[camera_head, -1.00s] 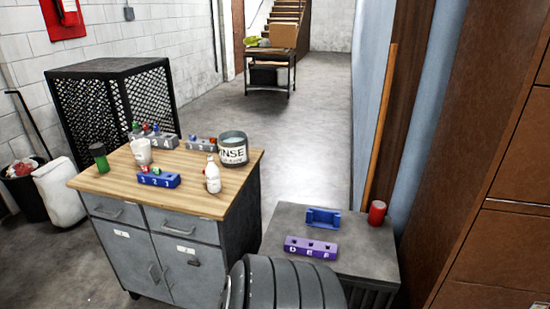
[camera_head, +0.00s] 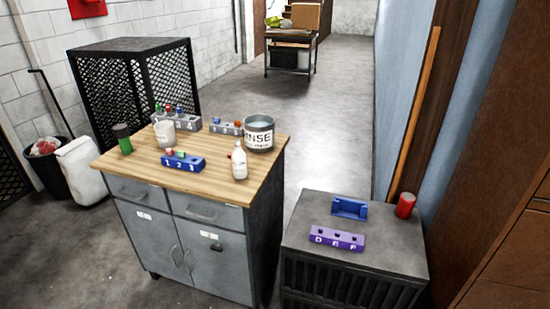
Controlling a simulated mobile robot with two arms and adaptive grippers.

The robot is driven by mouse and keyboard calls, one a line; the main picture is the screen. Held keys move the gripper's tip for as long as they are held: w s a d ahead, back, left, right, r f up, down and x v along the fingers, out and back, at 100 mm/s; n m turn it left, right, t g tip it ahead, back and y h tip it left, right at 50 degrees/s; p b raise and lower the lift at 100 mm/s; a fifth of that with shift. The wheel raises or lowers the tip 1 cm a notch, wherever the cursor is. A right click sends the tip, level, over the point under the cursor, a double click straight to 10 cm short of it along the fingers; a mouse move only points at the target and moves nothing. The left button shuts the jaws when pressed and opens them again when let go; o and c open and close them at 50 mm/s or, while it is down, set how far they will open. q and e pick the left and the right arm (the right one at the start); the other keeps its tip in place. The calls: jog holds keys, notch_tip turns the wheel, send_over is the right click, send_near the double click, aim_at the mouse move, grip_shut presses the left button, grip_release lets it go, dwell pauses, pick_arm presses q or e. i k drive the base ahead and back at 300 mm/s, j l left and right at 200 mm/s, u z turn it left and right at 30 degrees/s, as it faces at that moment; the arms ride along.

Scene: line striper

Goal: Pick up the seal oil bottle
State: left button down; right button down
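A white bottle (camera_head: 239,163) with a narrow neck stands upright near the front right of the wooden cabinet top (camera_head: 221,182). It looks like the seal oil bottle, but I cannot read a label on it. Neither of my grippers is in view, and nothing touches the white bottle.
Around the bottle are a blue numbered block (camera_head: 184,162), a pale cup (camera_head: 164,132), grey numbered blocks (camera_head: 227,128) and a rinse tin (camera_head: 259,134). A lower grey cabinet (camera_head: 385,250) at right holds a purple block (camera_head: 337,239), a blue holder (camera_head: 349,208) and a red can (camera_head: 405,205).

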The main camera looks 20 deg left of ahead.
aim_at(238, 157)
jog(key=u, duration=0.85)
jog(key=i+j+u, duration=0.15)
jog(key=u, duration=0.15)
jog(key=i+j+u, duration=0.1)
jog(key=i+u, duration=0.2)
